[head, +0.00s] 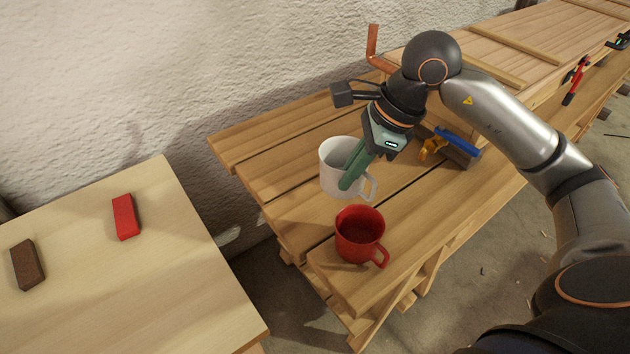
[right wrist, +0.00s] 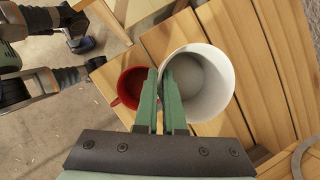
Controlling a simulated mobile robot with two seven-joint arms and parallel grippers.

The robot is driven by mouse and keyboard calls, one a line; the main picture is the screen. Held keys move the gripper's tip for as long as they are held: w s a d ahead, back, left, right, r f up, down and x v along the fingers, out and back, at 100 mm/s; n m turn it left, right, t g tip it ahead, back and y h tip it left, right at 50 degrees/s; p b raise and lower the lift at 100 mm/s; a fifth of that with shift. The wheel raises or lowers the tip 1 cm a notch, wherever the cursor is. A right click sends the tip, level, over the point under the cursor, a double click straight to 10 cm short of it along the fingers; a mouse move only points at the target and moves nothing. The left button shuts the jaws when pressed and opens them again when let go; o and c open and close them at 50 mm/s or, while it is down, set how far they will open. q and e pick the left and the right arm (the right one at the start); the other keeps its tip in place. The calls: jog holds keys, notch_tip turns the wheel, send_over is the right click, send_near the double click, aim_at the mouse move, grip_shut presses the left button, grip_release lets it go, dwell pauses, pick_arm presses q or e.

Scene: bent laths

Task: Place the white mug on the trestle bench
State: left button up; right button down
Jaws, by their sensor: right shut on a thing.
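The white mug (head: 331,165) is upright at the near part of the trestle bench (head: 262,140), in the head view. My right gripper (head: 350,180) reaches down into it and is shut on its wall. In the right wrist view my right gripper (right wrist: 160,82) has the white mug's (right wrist: 216,78) near wall between its fingertips. The mug looks empty. I cannot tell whether its base touches the slats. Its handle points right in the head view. My left gripper is not in view.
A red mug (head: 358,238) stands on the bench close in front of the white mug. Tools with blue (head: 458,139) and yellow (head: 431,148) parts lie behind to the right. A pale table (head: 150,280) at left holds a red block (head: 125,217) and a brown block (head: 27,265).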

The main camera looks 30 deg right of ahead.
aim_at(337, 149)
jog(key=shift+w+a+f, duration=0.45)
jog(key=shift+w+f, duration=0.9)
jog(key=shift+f, duration=0.4)
jog(key=shift+w+a+f, duration=0.5)
jog(key=shift+w+f, duration=0.8)
jog(key=shift+f, duration=0.45)
jog(key=shift+w+a+f, duration=0.45)
jog(key=shift+w+f, duration=0.9)
jog(key=shift+f, duration=0.4)
jog(key=c, duration=1.5)
grip_release()
jog(key=shift+f, duration=0.15)
jog(key=o, duration=0.5)
jog(key=v, duration=1.2)
jog(key=shift+p, duration=0.4)
